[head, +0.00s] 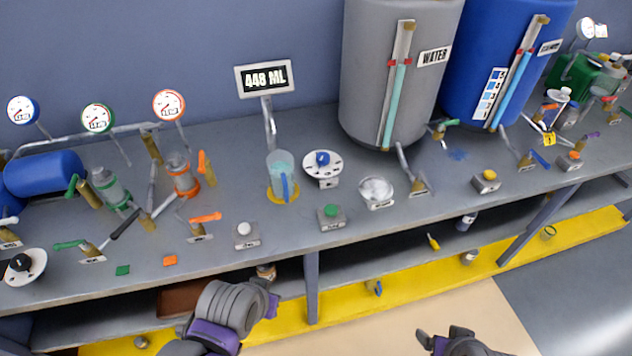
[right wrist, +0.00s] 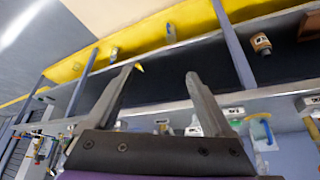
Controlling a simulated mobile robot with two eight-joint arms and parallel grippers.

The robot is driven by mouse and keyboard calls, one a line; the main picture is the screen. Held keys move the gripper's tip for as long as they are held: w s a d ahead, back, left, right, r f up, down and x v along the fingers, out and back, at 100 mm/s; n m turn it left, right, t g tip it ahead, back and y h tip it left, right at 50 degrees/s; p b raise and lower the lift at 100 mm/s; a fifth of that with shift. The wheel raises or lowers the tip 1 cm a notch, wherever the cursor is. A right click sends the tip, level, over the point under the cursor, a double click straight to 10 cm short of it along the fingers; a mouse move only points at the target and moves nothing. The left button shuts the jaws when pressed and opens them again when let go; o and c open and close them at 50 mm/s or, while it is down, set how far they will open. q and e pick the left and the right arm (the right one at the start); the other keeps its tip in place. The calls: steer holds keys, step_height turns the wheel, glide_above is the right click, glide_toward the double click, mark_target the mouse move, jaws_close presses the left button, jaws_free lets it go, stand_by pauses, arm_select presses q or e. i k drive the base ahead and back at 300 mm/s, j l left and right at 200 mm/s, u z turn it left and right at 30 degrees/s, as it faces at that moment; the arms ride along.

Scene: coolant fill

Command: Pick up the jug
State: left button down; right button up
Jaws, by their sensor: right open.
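The clear jug (head: 281,170), with a blue handle and pale bluish liquid inside, stands upright on a yellow round pad (head: 282,194) below the 448 ML display (head: 264,79) in the head view. It also seems to show at the lower right of the right wrist view (right wrist: 263,132). My left gripper (head: 270,299) is in front of the bench edge, nearer than the jug and apart from it; its fingers are mostly hidden. My right gripper (head: 441,337) is low at the bottom of the head view, far from the jug. Its fingers are spread and empty in the right wrist view (right wrist: 158,78).
A dial (head: 323,163), a glass dish (head: 376,190) and green-button (head: 331,214) and white-button (head: 245,232) boxes stand near the jug. The grey water tank (head: 374,80) and blue tank (head: 478,60) stand behind right. Pipework and gauges fill the left. A yellow shelf (head: 400,283) runs below.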

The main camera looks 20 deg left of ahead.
mark_target(279, 163)
steer(key=i+l+u, duration=0.25)
steer(key=u, duration=0.25)
steer(key=i+l+u, duration=0.15)
steer(key=l+u, duration=0.3)
steer(key=i+l+u, duration=0.25)
steer(key=l+u, duration=0.15)
